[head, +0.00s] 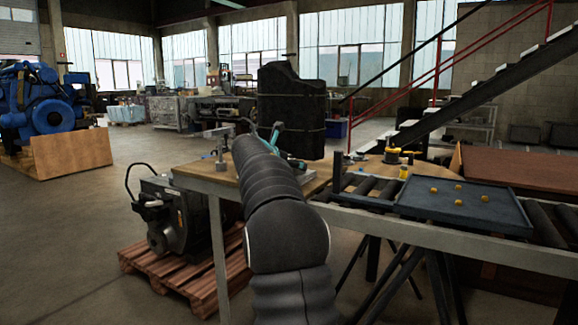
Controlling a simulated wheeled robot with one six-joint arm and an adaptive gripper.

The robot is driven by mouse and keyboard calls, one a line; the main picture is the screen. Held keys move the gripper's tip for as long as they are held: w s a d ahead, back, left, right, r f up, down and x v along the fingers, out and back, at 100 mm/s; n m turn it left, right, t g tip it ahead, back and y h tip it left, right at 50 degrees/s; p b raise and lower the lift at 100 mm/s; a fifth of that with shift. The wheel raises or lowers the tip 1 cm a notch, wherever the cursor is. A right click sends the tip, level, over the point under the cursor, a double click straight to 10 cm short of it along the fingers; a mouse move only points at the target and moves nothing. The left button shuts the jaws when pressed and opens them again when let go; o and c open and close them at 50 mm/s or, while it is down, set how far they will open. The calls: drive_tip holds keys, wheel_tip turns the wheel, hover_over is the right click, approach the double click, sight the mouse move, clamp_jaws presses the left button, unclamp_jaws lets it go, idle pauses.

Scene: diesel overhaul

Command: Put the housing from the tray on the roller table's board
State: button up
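The roller table (375,229) stands at the right, with dark rollers in a grey frame. A flat dark blue-grey board (420,200) with a low rim lies on it and bears several small yellow pegs. No housing sits on the board. My arm reaches forward over the wooden workbench (190,172) in the middle, and my gripper cannot be made out beyond it. Small teal parts show beside the arm's far end; I cannot tell what they belong to. I cannot make out the housing or the tray; my arm hides part of the bench.
A grey metal clamp-like fixture (220,145) stands on the bench. A tall dark block (291,110) rises behind it. A dark machine (170,215) sits on a wooden pallet (190,275) at lower left. A yellow-and-black item (392,155) and a stair (490,90) are at the right.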

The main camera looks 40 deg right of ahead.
drive_tip(key=shift+r, duration=0.1)
drive_tip(key=shift+a+r, duration=0.1)
drive_tip(key=shift+a, duration=0.05)
drive_tip(key=v, duration=1.2)
drive_tip(key=s+a+f+m+y, duration=0.35)
drive_tip(key=s+a+m, duration=0.25)
drive_tip(key=s+a, duration=0.25)
drive_tip(key=s+a+f+m+y, duration=0.4)
drive_tip(key=s+a+f+m, duration=0.4)
drive_tip(key=s, duration=0.5)
drive_tip(key=s+a+f+m+y, duration=0.5)
drive_tip(key=s+a+f+m, duration=0.3)
drive_tip(key=s+a+f, duration=0.5)
drive_tip(key=shift+s+a+f+m, duration=0.3)
drive_tip(key=shift+s+a, duration=0.4)
drive_tip(key=shift+a, duration=0.25)
